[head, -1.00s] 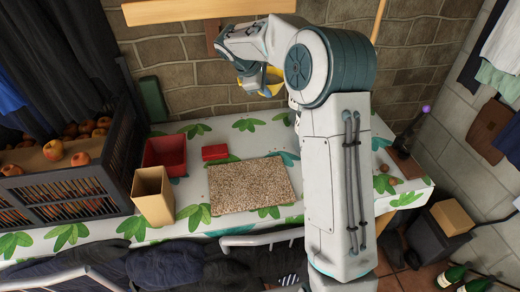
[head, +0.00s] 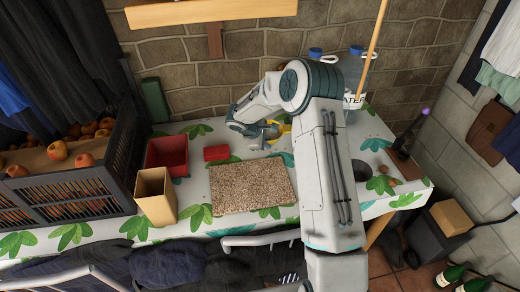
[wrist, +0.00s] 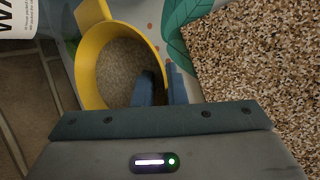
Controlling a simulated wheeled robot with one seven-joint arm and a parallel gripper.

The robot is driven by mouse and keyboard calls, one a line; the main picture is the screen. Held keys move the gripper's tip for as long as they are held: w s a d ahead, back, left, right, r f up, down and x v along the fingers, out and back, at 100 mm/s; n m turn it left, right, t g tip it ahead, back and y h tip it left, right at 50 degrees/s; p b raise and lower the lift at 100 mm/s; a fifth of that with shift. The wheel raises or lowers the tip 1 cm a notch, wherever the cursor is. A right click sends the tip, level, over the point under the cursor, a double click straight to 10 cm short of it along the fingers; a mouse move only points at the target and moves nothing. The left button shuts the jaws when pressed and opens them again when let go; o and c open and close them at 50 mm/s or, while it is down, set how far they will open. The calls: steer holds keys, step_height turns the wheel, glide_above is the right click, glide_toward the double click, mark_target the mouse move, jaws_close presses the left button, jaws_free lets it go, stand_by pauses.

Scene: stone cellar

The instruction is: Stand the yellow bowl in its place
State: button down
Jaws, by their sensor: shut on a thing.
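My gripper (head: 262,133) is shut on the wall of the yellow bowl (head: 286,121), low over the back of the table. In the head view the gripper and arm partly hide the bowl. In the wrist view the bowl (wrist: 85,65) is open towards the camera, with a yellow tab at its upper left and a speckled grey-brown surface inside. The fingers (wrist: 160,88) grip its near right wall. I cannot tell whether the bowl touches the table.
A speckled brown mat (head: 250,187) lies in front of the gripper. A red bin (head: 166,154), small red box (head: 216,153), tan box (head: 154,196) and fruit crate (head: 75,190) are to the left. Water bottles (head: 353,75) stand at the back right. A wooden shelf (head: 210,12) hangs above.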

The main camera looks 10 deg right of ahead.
steer(key=shift+f, duration=1.8)
steer(key=shift+f, duration=0.2)
steer(key=c, duration=1.5)
jaws_free()
steer(key=shift+r, duration=0.1)
